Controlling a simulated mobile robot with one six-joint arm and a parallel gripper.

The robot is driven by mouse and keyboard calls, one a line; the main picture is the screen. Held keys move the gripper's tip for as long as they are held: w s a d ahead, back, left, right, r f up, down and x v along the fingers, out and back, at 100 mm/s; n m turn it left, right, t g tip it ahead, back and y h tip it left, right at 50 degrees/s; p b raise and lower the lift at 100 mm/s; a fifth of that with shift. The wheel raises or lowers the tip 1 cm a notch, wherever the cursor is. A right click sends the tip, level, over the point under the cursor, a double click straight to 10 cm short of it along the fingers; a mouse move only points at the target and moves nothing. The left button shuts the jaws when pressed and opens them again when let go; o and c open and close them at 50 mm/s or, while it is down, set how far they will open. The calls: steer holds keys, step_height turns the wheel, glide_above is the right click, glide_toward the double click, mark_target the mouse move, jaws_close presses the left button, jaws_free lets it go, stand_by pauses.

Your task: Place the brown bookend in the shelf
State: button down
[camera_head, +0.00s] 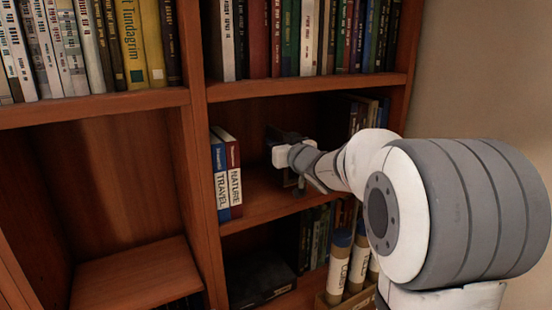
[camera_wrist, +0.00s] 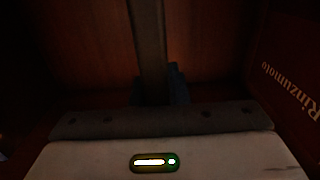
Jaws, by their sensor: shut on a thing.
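My gripper (camera_head: 283,150) reaches into the middle compartment of the right shelf unit, to the right of two upright books. It is shut on the bookend, which shows in the wrist view as a dark upright strip (camera_wrist: 150,45) between the dim fingertips (camera_wrist: 158,90). In the head view the bookend is mostly hidden by my gripper and shadow; a dark edge (camera_head: 287,134) shows behind it. I cannot make out its brown colour. The shelf board (camera_head: 262,198) lies below my gripper; I cannot tell whether the bookend touches it.
A blue TRAVEL book (camera_head: 220,180) and a red-and-white NATURE book (camera_head: 234,185) stand at the compartment's left wall. Dark books (camera_head: 358,115) stand at its right end, partly behind my arm. Books fill the shelf above. Rolled tubes (camera_head: 338,265) stand below. The left compartment (camera_head: 110,185) is empty.

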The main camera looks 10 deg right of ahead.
mark_target(276, 173)
steer(key=shift+s+a+f, duration=0.15)
steer(key=shift+f, duration=1.55)
steer(key=c, duration=1.8)
jaws_free()
steer(key=shift+f, duration=0.25)
steer(key=o, duration=0.4)
steer(key=shift+r, duration=0.1)
